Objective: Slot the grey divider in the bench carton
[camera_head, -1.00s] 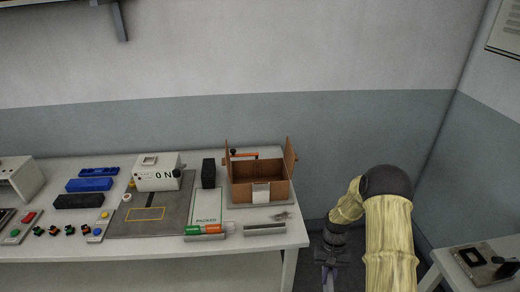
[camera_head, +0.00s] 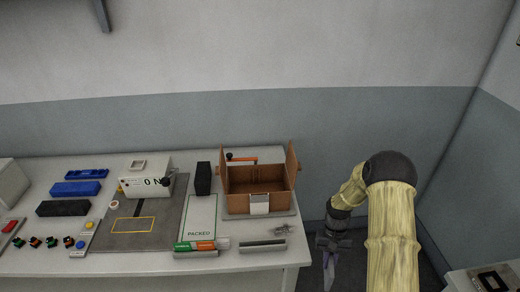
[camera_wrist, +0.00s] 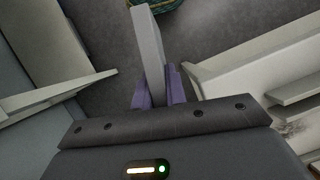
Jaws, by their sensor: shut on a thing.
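The bench carton (camera_head: 238,204) is a brown open-topped box with its flaps up, standing on the right part of the bench. My gripper (camera_head: 329,268) hangs to the right of the bench's right end, clear of the carton. In the wrist view my gripper (camera_wrist: 158,90) has purple fingers closed on the grey divider (camera_wrist: 149,40), a flat, narrow plate that sticks out beyond the fingertips.
The bench (camera_head: 140,262) ends just left of my gripper. A grey slotted holder (camera_head: 262,247) and a tray of markers (camera_head: 196,247) lie in front of the carton. An orange-handled thing (camera_head: 242,158) is behind it. A second table (camera_head: 462,284) stands at the right.

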